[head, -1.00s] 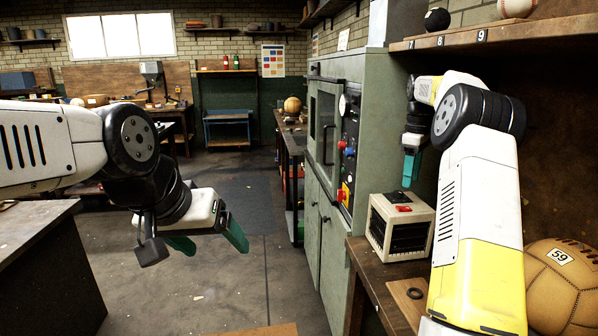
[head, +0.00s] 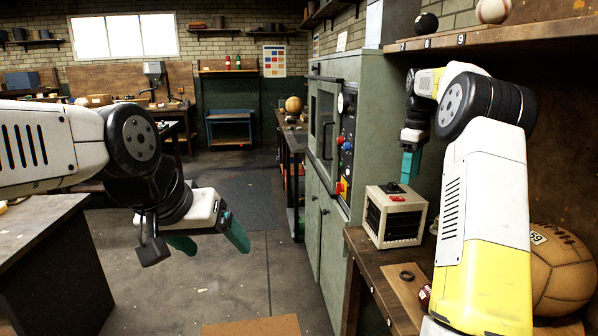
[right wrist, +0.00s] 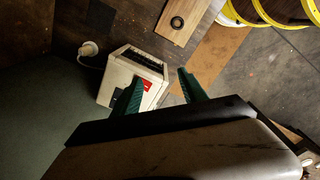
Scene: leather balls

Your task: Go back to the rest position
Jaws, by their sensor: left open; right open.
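My left gripper (head: 209,242) has green fingers spread apart and empty, held in the air over the floor right of the dark bench at left. My right arm rises at the right, in front of the shelf, and bends down toward the green cabinet. My right gripper (head: 411,162) points down beside the cabinet, above and behind the cream box with dark slats. In the right wrist view its green fingers (right wrist: 162,92) are apart with nothing between them, and the cream box (right wrist: 133,75) shows beyond.
The cream box (head: 393,215) stands on the wooden bench near a board with a black ring (head: 407,275). A large leather ball (head: 562,268) is partly behind my right arm. A black ball (head: 426,23) and a baseball (head: 493,11) sit on the shelf. The floor ahead is clear.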

